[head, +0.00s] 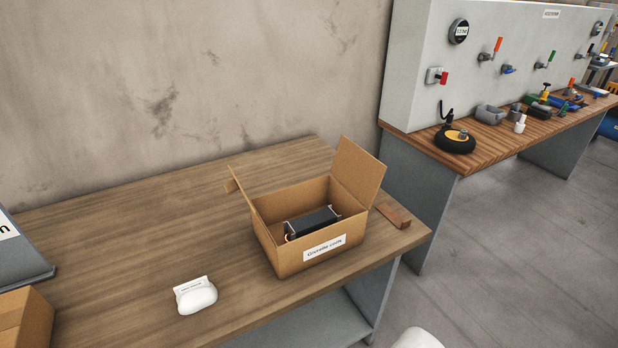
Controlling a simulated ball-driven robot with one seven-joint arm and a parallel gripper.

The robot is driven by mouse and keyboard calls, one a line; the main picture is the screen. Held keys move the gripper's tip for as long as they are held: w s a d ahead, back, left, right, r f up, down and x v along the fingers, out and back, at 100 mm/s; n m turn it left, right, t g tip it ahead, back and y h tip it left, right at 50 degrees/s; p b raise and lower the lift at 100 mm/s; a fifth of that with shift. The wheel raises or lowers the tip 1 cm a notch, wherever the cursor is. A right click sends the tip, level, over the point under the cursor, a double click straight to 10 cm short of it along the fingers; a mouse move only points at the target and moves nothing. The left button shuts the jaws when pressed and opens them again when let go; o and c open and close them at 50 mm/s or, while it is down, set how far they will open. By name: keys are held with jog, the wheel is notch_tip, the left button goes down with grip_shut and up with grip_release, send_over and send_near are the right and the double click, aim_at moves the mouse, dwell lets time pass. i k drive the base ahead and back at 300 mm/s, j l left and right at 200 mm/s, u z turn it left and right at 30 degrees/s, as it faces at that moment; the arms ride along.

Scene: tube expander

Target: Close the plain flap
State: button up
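An open cardboard box (272,254) stands on the wooden workbench, with a white label on its front side. Its right flap (358,172) stands up, tilted outward, and its visible face is bare. Its left flap (240,197) also stands up, seen nearly edge-on, with a small brown piece (231,186) sticking out on its outer side. A dark block-shaped item (312,222) lies inside the box, below the rim. My gripper is not in view.
A small brown block (393,216) lies right of the box, near the bench (130,248) edge. A white rounded object (196,296) with a card sits front left. Another carton (22,320) is at the lower left. The bench behind the box is clear.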

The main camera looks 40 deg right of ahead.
aim_at(362, 175)
jog(key=l+u, duration=0.2)
jog(key=l, duration=0.25)
jog(key=l+u, duration=0.15)
jog(key=l, duration=0.3)
jog(key=k+l+u, duration=0.2)
jog(key=l, duration=0.25)
jog(key=l+u, duration=0.2)
jog(key=l, duration=0.25)
jog(key=k+l+u, duration=0.2)
jog(key=l, duration=0.2)
jog(key=k+l, duration=0.15)
jog(key=l, duration=0.25)
jog(key=k+l, duration=0.1)
jog(key=l, duration=0.3)
jog(key=k+l, duration=0.15)
jog(key=l, duration=0.25)
jog(key=k+l, duration=0.15)
jog(key=l, duration=0.25)
jog(key=k+l, duration=0.1)
jog(key=l, duration=0.3)
